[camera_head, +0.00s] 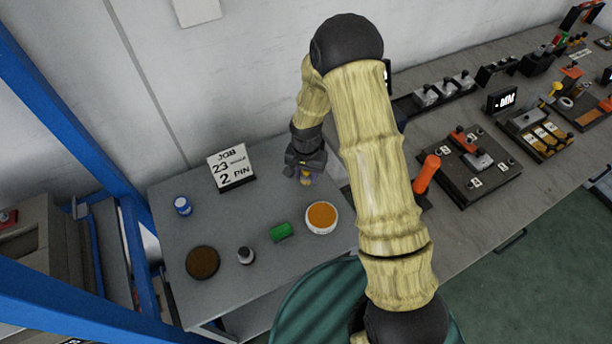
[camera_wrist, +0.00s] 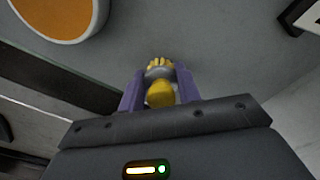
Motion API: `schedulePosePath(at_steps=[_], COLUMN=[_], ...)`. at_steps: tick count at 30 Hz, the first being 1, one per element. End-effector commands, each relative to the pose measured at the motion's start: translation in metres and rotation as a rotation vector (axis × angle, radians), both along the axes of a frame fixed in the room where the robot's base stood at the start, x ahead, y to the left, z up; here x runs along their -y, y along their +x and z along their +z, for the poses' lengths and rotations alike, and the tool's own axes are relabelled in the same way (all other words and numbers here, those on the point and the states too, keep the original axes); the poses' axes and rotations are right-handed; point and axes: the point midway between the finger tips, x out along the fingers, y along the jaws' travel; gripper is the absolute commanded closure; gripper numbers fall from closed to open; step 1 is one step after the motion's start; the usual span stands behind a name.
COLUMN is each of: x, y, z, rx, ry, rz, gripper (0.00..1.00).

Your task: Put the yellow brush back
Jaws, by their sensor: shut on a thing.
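My gripper (camera_head: 305,174) is over the back right part of the small grey table (camera_head: 200,222). In the wrist view its two purple fingers (camera_wrist: 160,88) are closed on the yellow brush (camera_wrist: 160,94). The brush has a yellow end between the fingers, a pale grey middle, and a yellow tip beyond the fingertips. In the head view only a little of the yellow brush (camera_head: 305,182) shows below the gripper. I cannot tell whether its tip touches the table.
A white tub with orange contents (camera_head: 321,217) stands just in front of my gripper. A green block (camera_head: 281,231), dark bottle (camera_head: 245,255), brown disc (camera_head: 202,262), blue can (camera_head: 182,205) and job sign (camera_head: 231,167) stand leftward. A long workbench (camera_head: 470,220) with fixtures lies right, partly behind my arm.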

Motion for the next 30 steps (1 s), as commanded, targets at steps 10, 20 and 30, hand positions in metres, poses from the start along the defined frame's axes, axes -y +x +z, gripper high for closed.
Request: schedulePosePath(at_steps=[10, 20, 30], x=[0.000, -0.001, 0.000], y=[0.000, 0.000, 0.000], z=[-0.014, -0.017, -0.012], rx=[0.001, 0.000, 0.000], ry=[0.001, 0.000, 0.001], rz=[0.000, 0.002, 0.000], gripper=[0.89, 0.45, 0.45])
